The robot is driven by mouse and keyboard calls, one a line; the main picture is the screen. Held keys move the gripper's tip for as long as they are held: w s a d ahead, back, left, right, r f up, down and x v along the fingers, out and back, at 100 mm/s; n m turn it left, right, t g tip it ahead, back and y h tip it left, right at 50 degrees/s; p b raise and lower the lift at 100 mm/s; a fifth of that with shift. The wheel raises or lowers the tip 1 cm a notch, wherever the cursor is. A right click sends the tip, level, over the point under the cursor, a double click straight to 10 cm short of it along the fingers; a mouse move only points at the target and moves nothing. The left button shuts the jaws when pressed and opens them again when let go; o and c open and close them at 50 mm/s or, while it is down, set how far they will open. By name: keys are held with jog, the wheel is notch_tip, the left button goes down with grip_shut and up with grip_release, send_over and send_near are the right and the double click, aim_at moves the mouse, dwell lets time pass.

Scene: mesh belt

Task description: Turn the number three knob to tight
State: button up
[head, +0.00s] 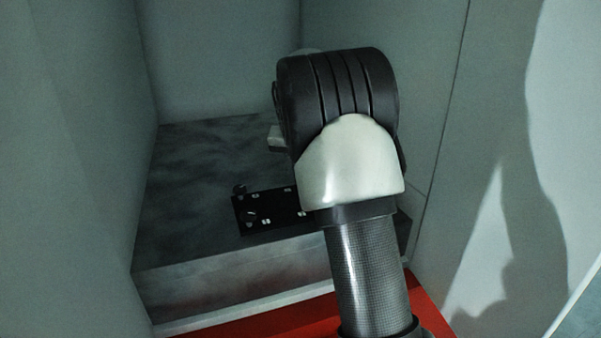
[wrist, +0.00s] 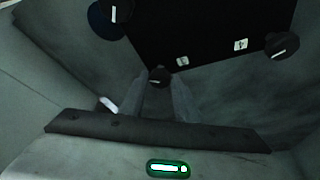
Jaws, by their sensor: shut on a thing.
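A black panel (head: 270,205) with small white marks lies on the grey block. Two dark knobs show at its left end in the head view, a rear one (head: 239,189) and a front one (head: 249,216); my arm hides its right end. In the wrist view, my gripper (wrist: 160,84) is shut on a small dark knob (wrist: 158,77) at the panel's edge. Another dark knob (wrist: 282,45) with a pale line stands to the right, and one (wrist: 117,14) at the upper left. I cannot read any numbers, so which knob is number three is unclear.
The grey block (head: 190,215) sits in a recess between a left wall (head: 75,150) and a right wall (head: 430,120), with a back wall (head: 220,60) behind. A red surface (head: 270,322) lies in front. The block's top left of the panel is clear.

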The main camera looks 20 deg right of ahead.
jog(key=o, duration=1)
jog(key=shift+o, duration=0.2)
jog(key=shift+r, duration=0.1)
jog(key=v, duration=1.7)
jog(key=shift+r, duration=0.2)
jog(key=s+a+f+n, duration=0.2)
jog(key=s+a+f, duration=0.1)
jog(key=s, duration=0.7)
jog(key=s+a+f+n+t+y, duration=0.1)
jog(key=s+a+f+n, duration=0.1)
jog(key=s, duration=0.9)
jog(key=s+a+f+n+y, duration=0.1)
jog(key=s+a+f, duration=0.3)
jog(key=s, duration=0.7)
jog(key=shift+s+a+f+n+t, duration=0.15)
jog(key=shift+f+n+t, duration=0.15)
jog(key=shift+f+n, duration=0.45)
